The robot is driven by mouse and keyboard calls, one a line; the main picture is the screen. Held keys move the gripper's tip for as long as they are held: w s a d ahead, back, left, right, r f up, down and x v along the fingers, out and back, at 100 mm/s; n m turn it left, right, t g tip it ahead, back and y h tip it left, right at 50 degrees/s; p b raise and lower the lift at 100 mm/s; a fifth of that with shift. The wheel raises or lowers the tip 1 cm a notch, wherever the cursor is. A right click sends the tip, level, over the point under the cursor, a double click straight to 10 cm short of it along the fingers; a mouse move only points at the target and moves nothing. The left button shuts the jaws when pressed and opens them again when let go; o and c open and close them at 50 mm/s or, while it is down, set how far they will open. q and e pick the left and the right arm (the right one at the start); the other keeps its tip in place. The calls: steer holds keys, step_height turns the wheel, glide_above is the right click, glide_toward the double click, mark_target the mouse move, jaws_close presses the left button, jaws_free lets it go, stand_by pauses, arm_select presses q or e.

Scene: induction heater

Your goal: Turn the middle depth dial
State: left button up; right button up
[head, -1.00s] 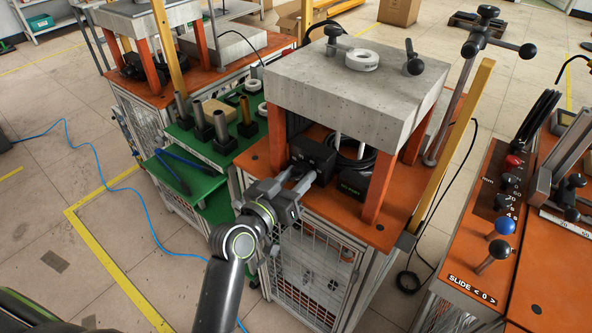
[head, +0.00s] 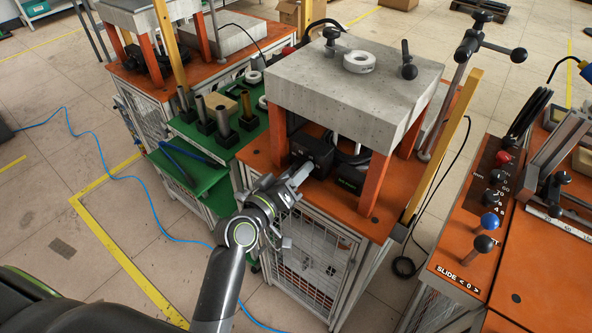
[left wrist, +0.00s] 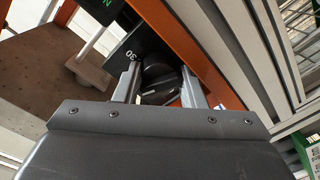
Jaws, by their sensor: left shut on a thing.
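The middle depth dial (left wrist: 160,78) is a dark round knob on a black box (head: 318,152) with the number 30 beside it. The box stands on the orange deck of the middle station, under its concrete block. My left gripper (head: 301,174) reaches the front of this box. In the left wrist view its two fingers (left wrist: 162,84) are shut on the dial, one on each side. The fingers and the box's edge hide the dial in the head view. My right gripper is not in view.
The concrete block (head: 345,85) on orange legs overhangs the box. A small black box with green text (head: 349,181) sits to its right. A green shelf (head: 190,130) with metal posts is at left. A console (head: 470,235) with levers stands at right.

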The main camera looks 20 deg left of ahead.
arm_select(q)
steer(key=o, duration=1)
steer(key=shift+d, duration=0.1)
steer(key=shift+c, duration=0.2)
steer(key=shift+f, duration=0.15)
